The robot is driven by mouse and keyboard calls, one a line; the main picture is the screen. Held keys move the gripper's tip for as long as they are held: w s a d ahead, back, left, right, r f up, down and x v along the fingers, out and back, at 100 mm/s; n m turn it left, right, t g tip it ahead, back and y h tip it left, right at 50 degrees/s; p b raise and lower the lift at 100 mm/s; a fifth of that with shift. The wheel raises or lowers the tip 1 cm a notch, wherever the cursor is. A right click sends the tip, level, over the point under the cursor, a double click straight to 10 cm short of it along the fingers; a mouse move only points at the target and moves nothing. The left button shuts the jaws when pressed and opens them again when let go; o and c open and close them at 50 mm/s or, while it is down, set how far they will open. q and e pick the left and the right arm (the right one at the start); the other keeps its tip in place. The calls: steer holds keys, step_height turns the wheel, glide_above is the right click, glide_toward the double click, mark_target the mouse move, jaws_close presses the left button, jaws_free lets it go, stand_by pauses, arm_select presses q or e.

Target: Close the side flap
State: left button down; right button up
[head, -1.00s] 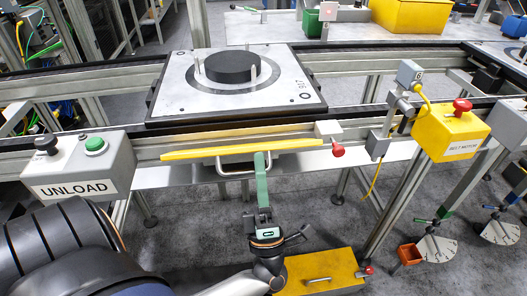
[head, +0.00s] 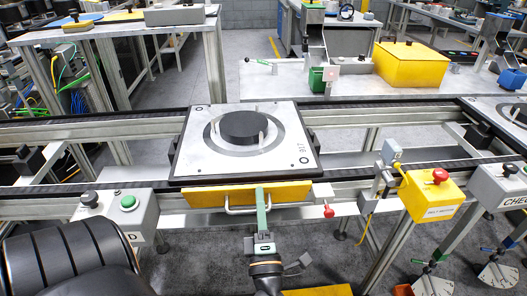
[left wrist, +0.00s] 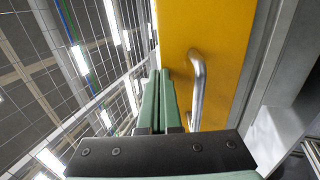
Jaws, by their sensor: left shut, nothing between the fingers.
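The side flap (head: 290,192) is a yellow panel with a metal bar handle, on the front edge of the conveyor below the pallet. Its yellow face is turned toward me and looks tilted. The handle (head: 233,210) runs along its lower part. My left gripper (head: 261,192) has green fingers, shut and empty, pointing up in front of the flap near the handle's middle. In the left wrist view the shut fingers (left wrist: 160,75) stand beside the handle (left wrist: 198,75) and the yellow flap (left wrist: 222,30). I cannot tell whether they touch. My right gripper is not in view.
A pallet (head: 200,160) with a black disc (head: 244,126) sits on the conveyor just behind the flap. A red knob (head: 328,211) is right of the flap. A grey button box (head: 140,212) stands left, a yellow belt-motor box (head: 432,196) right.

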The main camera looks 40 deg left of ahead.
arm_select(q)
steer(key=shift+p+x, duration=1.2)
steer(key=shift+x, duration=0.9)
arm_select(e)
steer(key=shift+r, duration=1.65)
arm_select(q)
steer(key=shift+r, duration=0.35)
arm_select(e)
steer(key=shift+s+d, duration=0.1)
